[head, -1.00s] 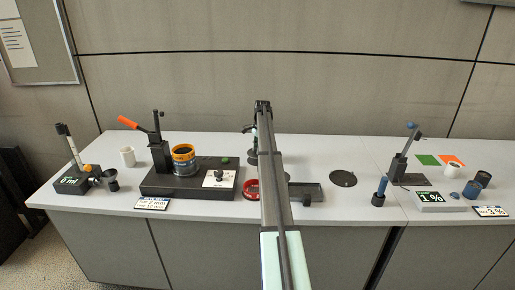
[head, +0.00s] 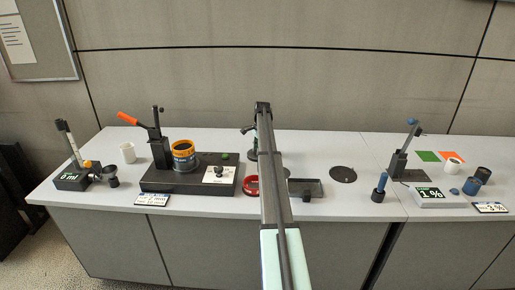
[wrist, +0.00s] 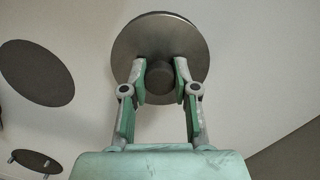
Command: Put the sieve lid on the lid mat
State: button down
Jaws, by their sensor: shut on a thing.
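The sieve lid (wrist: 130,50) is a round grey metal disc with a dark central knob (wrist: 160,80) in the wrist view. My gripper (wrist: 160,86) is shut on that knob, one finger on each side. A dark band shows past the lid's far edge; I cannot tell what it is. A flat dark disc that looks like the lid mat (wrist: 38,72) lies left of the lid, apart from it. In the head view the likely lid mat (head: 343,174) lies on the bench right of my arm.
A dark tray (head: 312,183) and a red ring (head: 251,186) lie near my arm. A blue-handled tool (head: 380,187) stands upright right of the mat. A second dark disc (wrist: 36,161) shows at lower left.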

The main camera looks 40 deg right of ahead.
jog(key=shift+f, duration=0.35)
dwell(0.5)
jog(key=shift+c, duration=2.4)
grip_release()
jog(key=shift+s+d+r, duration=0.1)
jog(key=shift+d+r, duration=0.05)
jog(key=shift+r, duration=1.1)
jog(key=shift+w+d+r, duration=0.1)
jog(key=shift+d+r, duration=0.05)
jog(key=shift+r, duration=1.05)
jog(key=shift+s+d+r, duration=0.1)
jog(key=shift+d+r, duration=0.05)
jog(key=shift+r, duration=1.1)
